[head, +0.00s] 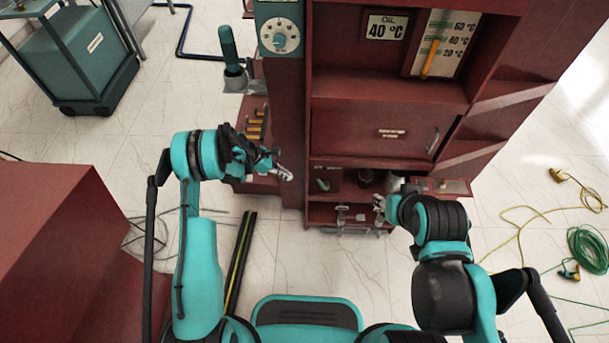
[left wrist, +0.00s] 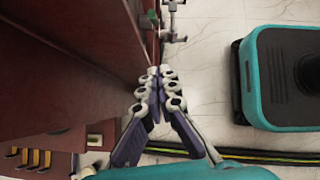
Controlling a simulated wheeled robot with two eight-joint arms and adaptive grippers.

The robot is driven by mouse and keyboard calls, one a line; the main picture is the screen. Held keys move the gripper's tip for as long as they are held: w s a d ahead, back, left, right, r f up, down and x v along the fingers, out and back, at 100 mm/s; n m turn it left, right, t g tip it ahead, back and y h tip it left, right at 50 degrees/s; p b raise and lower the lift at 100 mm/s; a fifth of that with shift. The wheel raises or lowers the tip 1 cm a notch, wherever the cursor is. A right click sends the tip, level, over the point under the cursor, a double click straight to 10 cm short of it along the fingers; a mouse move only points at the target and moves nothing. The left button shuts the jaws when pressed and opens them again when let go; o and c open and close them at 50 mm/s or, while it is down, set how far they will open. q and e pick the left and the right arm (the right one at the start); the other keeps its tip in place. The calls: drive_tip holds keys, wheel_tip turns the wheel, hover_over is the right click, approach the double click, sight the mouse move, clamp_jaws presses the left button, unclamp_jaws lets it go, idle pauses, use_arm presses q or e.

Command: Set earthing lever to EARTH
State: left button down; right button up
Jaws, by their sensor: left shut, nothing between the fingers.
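No label in view marks the earthing lever. One candidate is a teal upright handle (head: 229,46) on a bracket at the left side of the red cabinet (head: 286,140); a small green handle (head: 322,185) also shows in the low front compartment. My left gripper (head: 286,174) is shut and empty, in front of the cabinet's lower left and apart from both handles. Its closed fingers show in the left wrist view (left wrist: 160,76), beside a red cabinet wall. My right gripper (head: 378,205) is at the low compartment's front; its fingers are too small to read.
A dial box (head: 280,37) and an oil gauge (head: 432,45) are above. Metal clamps (head: 345,215) line the low shelf. A red block (head: 60,240) stands left; green cable (head: 590,248) lies right.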

use_arm(q)
drive_tip(key=d+f+b, duration=0.1)
drive_tip(key=d+f, duration=0.1)
drive_tip(key=d, duration=0.1)
drive_tip(key=w+d+f+b, duration=0.1)
drive_tip(key=d+f+b, duration=0.1)
drive_tip(key=d, duration=0.1)
drive_tip(key=d+f+b, duration=0.2)
drive_tip(key=d, duration=0.1)
drive_tip(key=shift+w+d+f, duration=0.15)
drive_tip(key=shift+d, duration=0.2)
idle(0.3)
